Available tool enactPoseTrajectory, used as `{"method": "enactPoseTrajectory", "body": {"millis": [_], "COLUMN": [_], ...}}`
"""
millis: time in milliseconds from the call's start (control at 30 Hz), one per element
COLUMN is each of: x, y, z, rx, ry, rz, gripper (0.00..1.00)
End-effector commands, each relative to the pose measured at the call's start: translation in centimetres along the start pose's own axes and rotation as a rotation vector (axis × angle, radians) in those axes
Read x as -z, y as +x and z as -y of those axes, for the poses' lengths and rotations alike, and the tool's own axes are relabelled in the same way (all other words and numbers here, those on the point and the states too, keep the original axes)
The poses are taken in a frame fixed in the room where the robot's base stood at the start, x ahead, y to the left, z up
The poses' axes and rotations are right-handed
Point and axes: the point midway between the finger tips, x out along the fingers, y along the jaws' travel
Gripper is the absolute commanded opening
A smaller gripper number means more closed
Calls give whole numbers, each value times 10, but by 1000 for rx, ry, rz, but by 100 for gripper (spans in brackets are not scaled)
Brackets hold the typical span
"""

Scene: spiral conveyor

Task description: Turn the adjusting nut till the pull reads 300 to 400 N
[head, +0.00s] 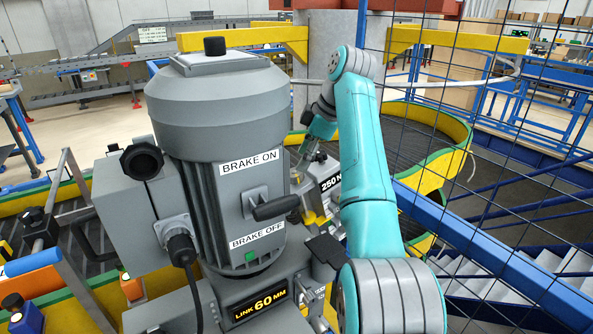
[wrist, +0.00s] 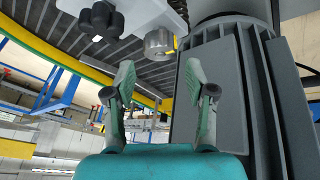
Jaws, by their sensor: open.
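In the wrist view my gripper (wrist: 158,82) is open, its two green-padded fingers apart with nothing between them. A grey rounded metal piece (wrist: 158,42) lies beyond the fingertips; I cannot tell whether it is the adjusting nut. In the head view a sign reading "250 N" (head: 331,183) is partly covered by my teal arm. The drive's black display (head: 260,304) reads "LINK 60 MM". My gripper's fingers are hidden in the head view behind the motor and my arm. No adjusting nut is clearly seen there.
The large grey motor (head: 215,110) with BRAKE ON and BRAKE OFF labels fills the centre-left. Its brake lever (head: 272,208) sticks out. A black knob (wrist: 100,20) shows in the wrist view. A blue-framed mesh fence (head: 480,245) stands close on the right.

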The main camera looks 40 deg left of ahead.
Motion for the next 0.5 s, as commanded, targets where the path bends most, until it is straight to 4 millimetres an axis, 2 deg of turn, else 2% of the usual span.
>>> {"method": "enactPoseTrajectory", "body": {"millis": [33,200,333,500], "x": [0,0,0,0], "y": [10,36,49,56], "z": [0,0,0,0], "rx": [2,0,0,-1], "ry": [0,1,1,1], "rz": [0,-1,-1,-1], "gripper": [55,55,55,55]}}
